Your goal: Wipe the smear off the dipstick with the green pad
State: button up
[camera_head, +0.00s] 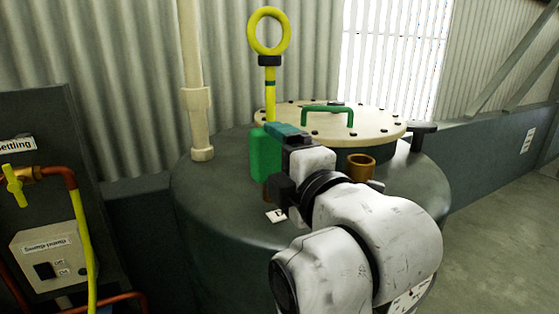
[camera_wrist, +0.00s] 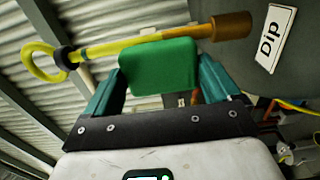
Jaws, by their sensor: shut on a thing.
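The yellow dipstick (camera_head: 270,101) stands upright on the tank, with a ring handle at its top and a black collar below it. A narrow dark band crosses its rod under the collar. My gripper (camera_head: 283,131) is shut on the green pad (camera_head: 264,154), which is upright at the rod's lower part. In the wrist view the pad (camera_wrist: 158,67) sits between the teal fingers of my gripper (camera_wrist: 160,80). The dipstick (camera_wrist: 115,44) passes behind it into a brown socket (camera_wrist: 232,26). Whether pad and rod touch, I cannot tell. The pad hides part of the rod.
The dark tank (camera_head: 215,200) carries a bolted cream lid (camera_head: 375,128) with a green handle (camera_head: 328,112), and a brass cup (camera_head: 360,166) beside it. A cream pipe (camera_head: 195,70) rises at left. A "Dip" label (camera_wrist: 275,38) lies near the socket.

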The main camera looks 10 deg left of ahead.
jog(key=shift+x, duration=0.85)
jog(key=w+d, duration=0.2)
jog(key=d, duration=0.1)
jog(key=shift+d, duration=0.15)
dwell(0.4)
jog(key=shift+w+p, duration=0.15)
jog(key=shift+p, duration=0.15)
jog(key=shift+s+a, duration=0.4)
jog(key=shift+a, duration=0.25)
jog(key=shift+s+a, duration=0.35)
jog(key=shift+a, duration=0.3)
jog(key=shift+s+a, duration=0.4)
jog(key=shift+a, duration=0.3)
